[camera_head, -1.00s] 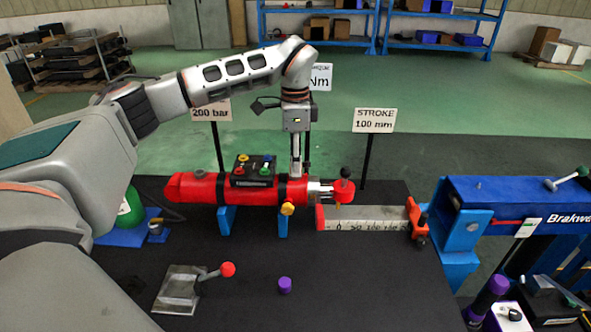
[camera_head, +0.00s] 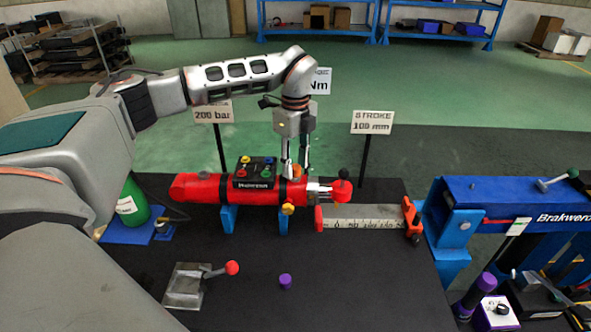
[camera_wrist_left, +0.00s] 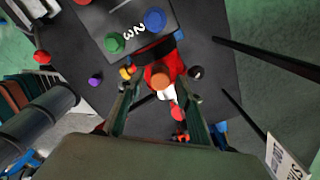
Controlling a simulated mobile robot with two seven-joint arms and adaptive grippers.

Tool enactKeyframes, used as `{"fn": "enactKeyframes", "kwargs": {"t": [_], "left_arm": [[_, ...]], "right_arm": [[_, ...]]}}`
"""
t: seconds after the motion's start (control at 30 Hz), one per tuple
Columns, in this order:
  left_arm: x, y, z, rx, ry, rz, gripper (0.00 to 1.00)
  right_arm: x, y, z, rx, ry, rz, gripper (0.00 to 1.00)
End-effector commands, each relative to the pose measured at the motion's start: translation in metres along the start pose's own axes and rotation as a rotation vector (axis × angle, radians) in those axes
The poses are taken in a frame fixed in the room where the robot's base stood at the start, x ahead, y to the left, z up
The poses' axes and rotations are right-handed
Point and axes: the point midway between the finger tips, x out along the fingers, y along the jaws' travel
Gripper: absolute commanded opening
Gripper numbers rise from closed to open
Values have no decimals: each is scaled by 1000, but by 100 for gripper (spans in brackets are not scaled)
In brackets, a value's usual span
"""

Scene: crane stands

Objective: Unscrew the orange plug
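The orange plug (camera_head: 297,170) sits on top of the red cylinder (camera_head: 207,188), near its right end. In the left wrist view the plug (camera_wrist_left: 161,77) is a round orange cap close to the picture's middle. My left gripper (camera_head: 295,173) points down over it from above. Its fingers are open and apart. In the left wrist view the left gripper (camera_wrist_left: 159,84) has one finger on each side of the plug, with gaps showing between. My right gripper is not in view.
A black control box (camera_head: 254,173) with coloured buttons stands on the cylinder, left of my fingers. A yellow knob (camera_head: 288,208) juts from the cylinder's front. A black-knobbed pin (camera_head: 343,174) stands at its right end. The table front holds a red-knobbed lever (camera_head: 232,268) and a purple piece (camera_head: 285,281).

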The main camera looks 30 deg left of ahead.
Motion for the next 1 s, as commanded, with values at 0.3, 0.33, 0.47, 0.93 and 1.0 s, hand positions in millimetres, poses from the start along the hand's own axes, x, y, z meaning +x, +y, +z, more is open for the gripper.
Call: {"fn": "enactKeyframes", "kwargs": {"t": [0.3, 0.33, 0.47, 0.93, 1.0], "left_arm": [[0, 0, 0, 202, -1, -1, 35], [-1, 0, 0, 228, -1, -1, 35], [-1, 0, 0, 392, -1, -1, 35], [-1, 0, 0, 762, -2, 0, 35], [-1, 0, 0, 853, -1, -1, 35]], "right_arm": [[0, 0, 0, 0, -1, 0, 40], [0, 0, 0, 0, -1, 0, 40], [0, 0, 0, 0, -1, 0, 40], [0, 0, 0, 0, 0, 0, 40], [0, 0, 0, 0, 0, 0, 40]]}}
